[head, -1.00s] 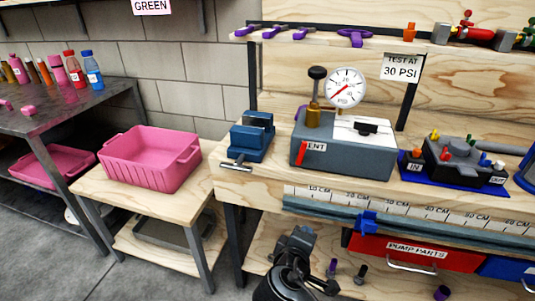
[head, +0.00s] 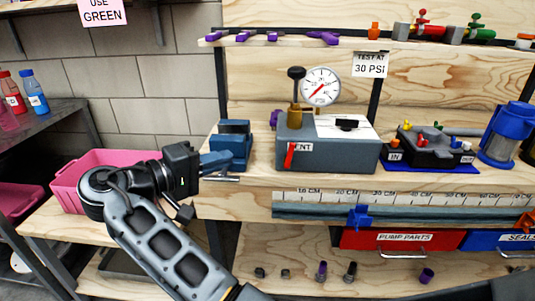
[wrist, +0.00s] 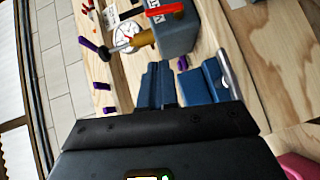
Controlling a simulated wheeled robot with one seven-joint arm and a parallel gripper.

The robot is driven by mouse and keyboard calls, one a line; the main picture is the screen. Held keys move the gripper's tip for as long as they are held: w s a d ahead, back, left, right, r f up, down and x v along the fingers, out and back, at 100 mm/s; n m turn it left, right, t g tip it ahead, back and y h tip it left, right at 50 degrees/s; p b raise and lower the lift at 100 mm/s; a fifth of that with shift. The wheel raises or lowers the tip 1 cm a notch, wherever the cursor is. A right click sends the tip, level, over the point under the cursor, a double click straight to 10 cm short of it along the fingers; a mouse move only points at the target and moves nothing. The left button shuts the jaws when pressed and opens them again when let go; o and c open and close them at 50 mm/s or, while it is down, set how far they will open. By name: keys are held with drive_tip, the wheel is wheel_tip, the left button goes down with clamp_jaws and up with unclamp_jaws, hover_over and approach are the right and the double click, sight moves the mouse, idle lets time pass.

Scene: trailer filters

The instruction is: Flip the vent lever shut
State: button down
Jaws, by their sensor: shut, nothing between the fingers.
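The red vent lever (head: 290,155) is on the front left of a grey test box (head: 345,155). It stands nearly upright, slightly tilted, and covers the first letter of the VENT label. In the wrist view the lever (wrist: 167,9) shows at the top edge, on the box (wrist: 177,36). My gripper (head: 219,160) is left of the box, in front of the blue vise (head: 231,137), apart from the lever. In the wrist view its blue fingers (wrist: 158,84) are together, with nothing held, beside the vise (wrist: 205,84).
The vise's handle bar (head: 218,179) sticks out near my gripper. A pink bin (head: 75,180) is left, partly behind my arm.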

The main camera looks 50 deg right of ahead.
idle(0.3)
approach(289, 156)
drive_tip(key=w+d+r, duration=0.1)
drive_tip(key=w+d, duration=0.3)
drive_tip(key=shift+s+d+f, duration=0.1)
drive_tip(key=shift+s+d, duration=0.6)
drive_tip(key=shift+s, duration=0.2)
drive_tip(key=shift+s+d+f, duration=0.15)
drive_tip(key=shift+s+d, duration=0.5)
drive_tip(key=shift+s, duration=0.2)
